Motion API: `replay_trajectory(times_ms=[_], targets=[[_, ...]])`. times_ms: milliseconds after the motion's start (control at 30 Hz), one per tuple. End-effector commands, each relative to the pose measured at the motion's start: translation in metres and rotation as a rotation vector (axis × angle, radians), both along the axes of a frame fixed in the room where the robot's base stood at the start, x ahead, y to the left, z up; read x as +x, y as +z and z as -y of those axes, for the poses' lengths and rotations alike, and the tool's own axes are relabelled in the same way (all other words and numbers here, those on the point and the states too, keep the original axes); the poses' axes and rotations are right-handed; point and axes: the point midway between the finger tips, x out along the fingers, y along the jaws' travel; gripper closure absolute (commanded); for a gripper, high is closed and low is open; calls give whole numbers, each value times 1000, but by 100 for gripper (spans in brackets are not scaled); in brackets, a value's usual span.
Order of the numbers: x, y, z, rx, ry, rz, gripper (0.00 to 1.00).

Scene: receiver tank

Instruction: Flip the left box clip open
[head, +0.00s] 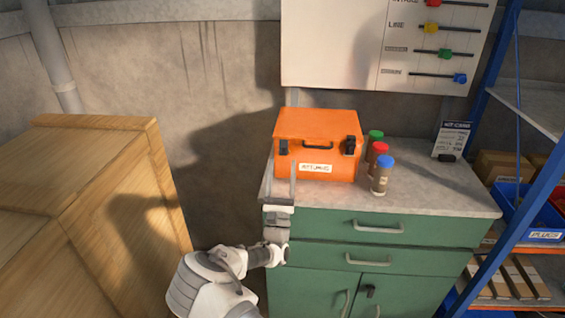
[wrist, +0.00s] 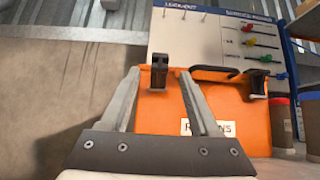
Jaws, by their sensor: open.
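The orange box (head: 318,162) stands on the workbench with its lid down and a white label on its front. Its left clip (head: 283,147) is a dark latch at the front left; it also shows in the wrist view (wrist: 159,72). The right clip (head: 350,146) is at the front right, beyond the dark handle (wrist: 216,72). My gripper (head: 281,180) is open in front of the box's left side. In the wrist view its two fingers (wrist: 160,80) stand on either side of the left clip, with nothing gripped. I cannot tell whether they touch the box.
Bottles with green (head: 375,135), red (head: 380,148) and blue (head: 385,162) caps stand right of the box. A small sign (head: 451,138) stands farther right. A wooden crate (head: 75,200) is at left, a blue-framed shelf (head: 500,130) at right. The bench front is clear.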

Motion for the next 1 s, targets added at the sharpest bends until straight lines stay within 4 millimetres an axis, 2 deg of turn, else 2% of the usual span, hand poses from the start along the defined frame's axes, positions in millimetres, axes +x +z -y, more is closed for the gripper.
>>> replay_trajectory(times_ms=[300, 500, 700, 1000], targets=[[-55, -57, -3, -5, 2, -2, 38], [-85, -88, -4, -4, 2, -1, 38], [-102, -104, -4, -1, 1, 1, 38], [-106, -108, -4, -1, 1, 1, 38]])
